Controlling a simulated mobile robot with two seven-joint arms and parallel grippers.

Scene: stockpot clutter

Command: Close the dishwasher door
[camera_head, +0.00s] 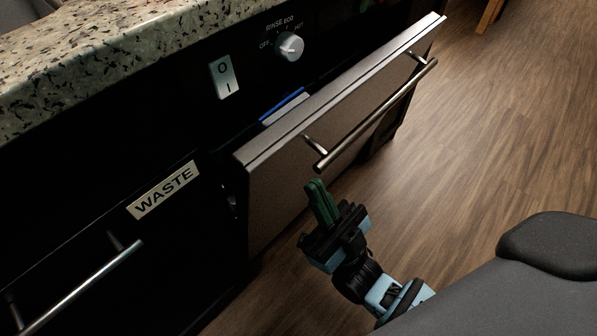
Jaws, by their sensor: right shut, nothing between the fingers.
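The dishwasher door (285,190) is a grey metal panel with a long bar handle (375,115). It stands nearly upright but tilted out from the cabinet, with a narrow gap along its top edge. A bit of blue and a pale edge show in that gap. My right gripper (318,190) is shut and empty, its green fingers pointing at the door's outer face just below the near end of the handle. I cannot tell whether the fingertips touch the door. My left gripper is not in view.
A waste drawer (163,190) with a bar handle is at the left. The wooden floor (500,130) is clear at the right.

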